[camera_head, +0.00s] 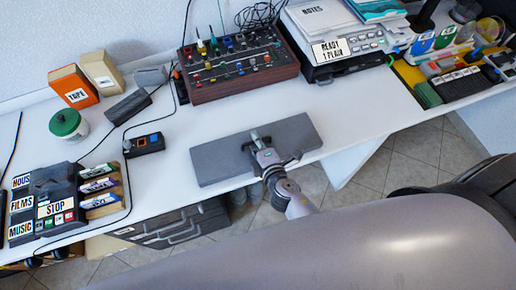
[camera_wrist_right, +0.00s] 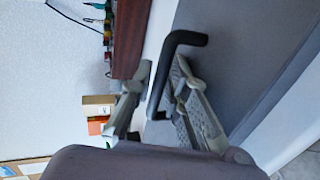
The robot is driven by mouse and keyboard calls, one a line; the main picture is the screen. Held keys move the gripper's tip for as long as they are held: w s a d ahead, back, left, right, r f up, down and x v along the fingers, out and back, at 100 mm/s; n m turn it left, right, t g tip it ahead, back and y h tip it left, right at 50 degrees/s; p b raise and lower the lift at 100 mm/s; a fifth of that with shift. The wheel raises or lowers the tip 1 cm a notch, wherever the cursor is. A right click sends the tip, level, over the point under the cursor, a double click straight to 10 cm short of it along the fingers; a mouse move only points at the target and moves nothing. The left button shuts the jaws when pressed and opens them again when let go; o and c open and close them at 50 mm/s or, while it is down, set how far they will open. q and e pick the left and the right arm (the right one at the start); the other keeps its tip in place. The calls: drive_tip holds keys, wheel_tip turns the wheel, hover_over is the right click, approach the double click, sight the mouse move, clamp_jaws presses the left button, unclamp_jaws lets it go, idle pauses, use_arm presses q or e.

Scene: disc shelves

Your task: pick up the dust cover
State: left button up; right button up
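The dust cover looks to be the flat grey panel (camera_head: 222,158) lying near the table's front edge in the head view. It fills the right part of the wrist view (camera_wrist_right: 240,60). Its black bar handle (camera_wrist_right: 187,38) stands up from it. My right gripper (camera_head: 262,143) is over the middle of the panel. In the wrist view the right gripper (camera_wrist_right: 164,75) has its fingers apart, one on each side of the handle. I see no clear grip on it. The handle is mostly hidden by the gripper in the head view. My left gripper is not in view.
A brown mixer box (camera_head: 235,88) and a black player with notes (camera_head: 325,70) stand behind the panel. A small black switch box (camera_head: 145,145) and a sorting unit (camera_head: 55,200) stand to the left. White tabletop is clear around the panel's back and left.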

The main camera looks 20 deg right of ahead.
drive_tip(key=shift+c, duration=0.5)
clamp_jaws()
drive_tip(key=shift+r, duration=0.15)
